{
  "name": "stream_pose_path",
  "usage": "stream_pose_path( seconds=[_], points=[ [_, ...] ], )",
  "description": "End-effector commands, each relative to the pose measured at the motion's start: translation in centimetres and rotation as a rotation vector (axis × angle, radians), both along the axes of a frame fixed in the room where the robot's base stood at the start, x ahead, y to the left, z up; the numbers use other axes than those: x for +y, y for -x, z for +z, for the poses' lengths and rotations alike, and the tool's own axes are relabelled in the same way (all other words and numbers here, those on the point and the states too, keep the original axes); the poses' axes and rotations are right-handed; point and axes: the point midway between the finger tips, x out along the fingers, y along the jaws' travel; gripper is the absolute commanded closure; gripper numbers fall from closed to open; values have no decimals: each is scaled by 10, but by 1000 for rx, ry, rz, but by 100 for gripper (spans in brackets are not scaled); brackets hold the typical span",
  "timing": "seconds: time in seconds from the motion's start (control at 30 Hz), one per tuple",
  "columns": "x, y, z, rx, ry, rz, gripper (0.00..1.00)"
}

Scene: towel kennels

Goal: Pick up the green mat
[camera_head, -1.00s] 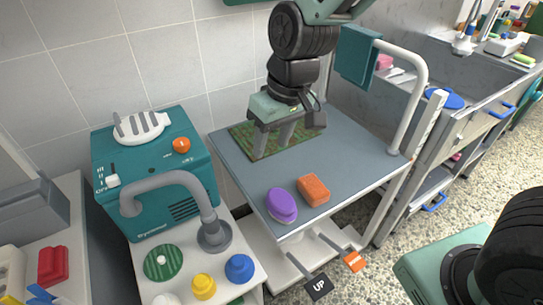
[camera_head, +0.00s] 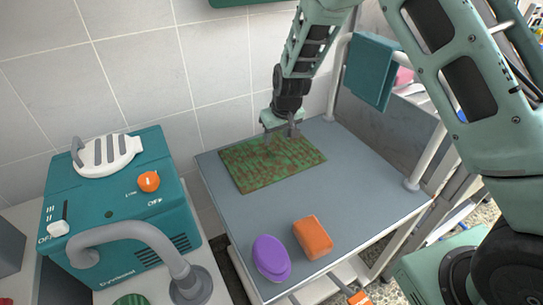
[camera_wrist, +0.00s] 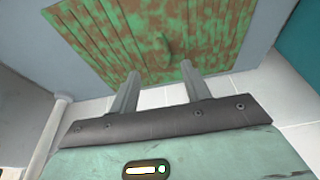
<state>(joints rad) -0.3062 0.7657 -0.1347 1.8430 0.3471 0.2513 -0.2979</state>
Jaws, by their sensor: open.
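The green mat (camera_head: 272,163), mottled green and brown, lies flat at the back of the grey-blue table top (camera_head: 290,210). In the wrist view the mat (camera_wrist: 150,38) fills the upper middle, with a small green upright piece on it. My gripper (camera_head: 281,136) is at the mat's back edge, near the tiled wall. Its two fingers (camera_wrist: 159,78) are apart with nothing between them, and their tips overlap the mat's edge in the wrist view. I cannot tell whether they touch it.
A purple oval sponge (camera_head: 271,258) and an orange block (camera_head: 312,238) sit at the table's front. A teal machine (camera_head: 115,215) with a grey pipe stands left. A teal towel (camera_head: 369,70) hangs on a white rail at right. The tiled wall (camera_head: 150,70) is close behind.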

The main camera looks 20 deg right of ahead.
Motion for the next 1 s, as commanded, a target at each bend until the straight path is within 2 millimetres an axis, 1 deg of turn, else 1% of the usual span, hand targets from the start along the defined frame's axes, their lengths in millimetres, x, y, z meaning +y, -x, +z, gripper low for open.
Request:
stream_pose_path(
  seconds=[0.03,0.1,0.33,0.6,0.7,0.9,0.93,0.97,1.0],
  points=[
    [1,-2,-8,1,0,-1,53],
    [1,-5,-15,0,-1,-1,53],
    [3,-10,-29,0,0,1,53],
    [7,-22,-64,1,-1,-1,53],
    [7,-23,-69,-1,-1,-1,53],
    [8,-24,-69,-1,-1,-1,53],
    [8,-24,-69,-1,-1,-1,55],
    [8,-24,-69,-1,-1,-1,64],
    [7,-24,-69,-1,-1,-1,75]
  ],
)
